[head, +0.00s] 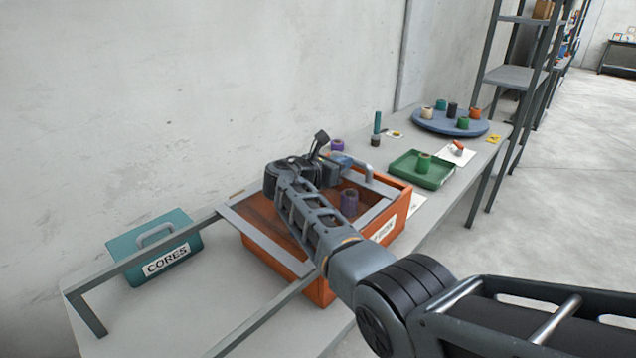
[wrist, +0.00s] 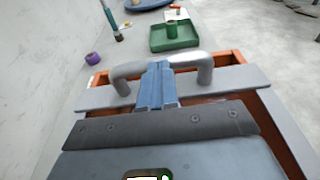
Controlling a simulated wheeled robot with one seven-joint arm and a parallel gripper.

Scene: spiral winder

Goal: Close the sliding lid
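The sliding lid (head: 266,244) is a grey frame with a see-through panel on an orange box (head: 321,291). Its near-left edge overhangs the box, and a strip of open box shows beyond its far edge in the wrist view. The lid's grey arched handle (wrist: 125,71) stands at the far end; one leg shows in the head view (head: 369,172). My gripper (wrist: 158,72) is pointed at the middle of the handle bar, its blue fingers side by side with no clear gap. The fingers hide the bar's middle; whether they touch it I cannot tell. In the head view, my arm covers part of the lid.
Grey rails (head: 150,261) run left from the box. A teal CORES box (head: 125,262) stands at left. A purple spool (head: 349,202) shows inside the orange box. Beyond are a green tray (head: 437,177) and a blue round plate (head: 425,125) with several spools. A wall runs behind.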

